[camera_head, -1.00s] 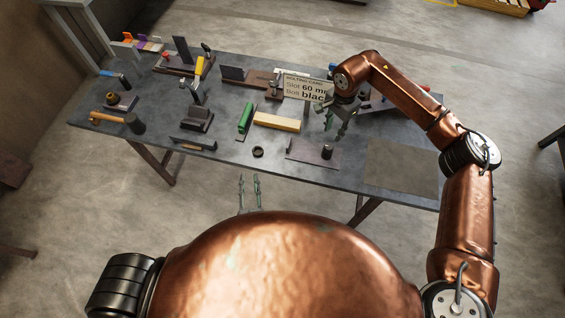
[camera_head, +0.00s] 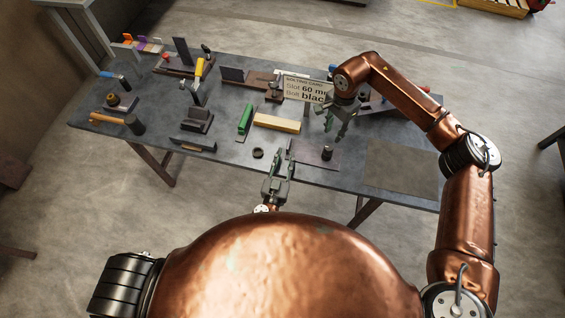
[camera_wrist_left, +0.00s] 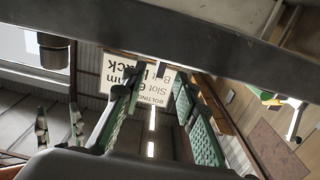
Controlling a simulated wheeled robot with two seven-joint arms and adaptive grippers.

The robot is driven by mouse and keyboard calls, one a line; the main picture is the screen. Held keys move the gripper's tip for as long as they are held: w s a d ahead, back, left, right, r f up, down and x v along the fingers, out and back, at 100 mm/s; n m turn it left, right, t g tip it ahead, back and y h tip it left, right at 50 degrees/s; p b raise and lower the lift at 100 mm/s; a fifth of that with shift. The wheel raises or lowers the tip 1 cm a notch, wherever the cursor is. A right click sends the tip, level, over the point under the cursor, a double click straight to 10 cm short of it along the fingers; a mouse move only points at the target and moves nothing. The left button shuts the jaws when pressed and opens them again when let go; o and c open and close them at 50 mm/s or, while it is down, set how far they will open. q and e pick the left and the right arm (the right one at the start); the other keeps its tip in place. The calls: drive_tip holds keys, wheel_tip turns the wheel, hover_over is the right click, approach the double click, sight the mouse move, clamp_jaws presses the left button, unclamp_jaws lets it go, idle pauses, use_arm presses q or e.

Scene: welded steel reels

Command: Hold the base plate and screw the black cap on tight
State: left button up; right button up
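The base plate (camera_head: 310,153) lies flat near the table's front edge. A short black cylinder (camera_head: 327,153), apparently the black cap, stands on its right part; whether it is seated tight cannot be told. In the left wrist view, which is upside down, this cylinder (camera_wrist_left: 53,52) shows at upper left. My left gripper (camera_head: 279,147) is open and empty, its fingers apart at the table's front edge beside the plate's left end. Its green-padded fingers also show in the left wrist view (camera_wrist_left: 155,95). My right gripper (camera_head: 335,123) is open above and behind the cylinder.
A black ring (camera_head: 258,153) lies left of the plate. A yellow block (camera_head: 277,122), a green block (camera_head: 245,118) and a lettered sign (camera_head: 305,88) stand behind. A flat grey mat (camera_head: 400,165) lies at right. Several tools and fixtures fill the table's left side.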

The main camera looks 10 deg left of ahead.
sight(287, 150)
use_arm(q)
drive_tip(key=shift+w+d, duration=0.2)
drive_tip(key=shift+w, duration=2.05)
clamp_jaws()
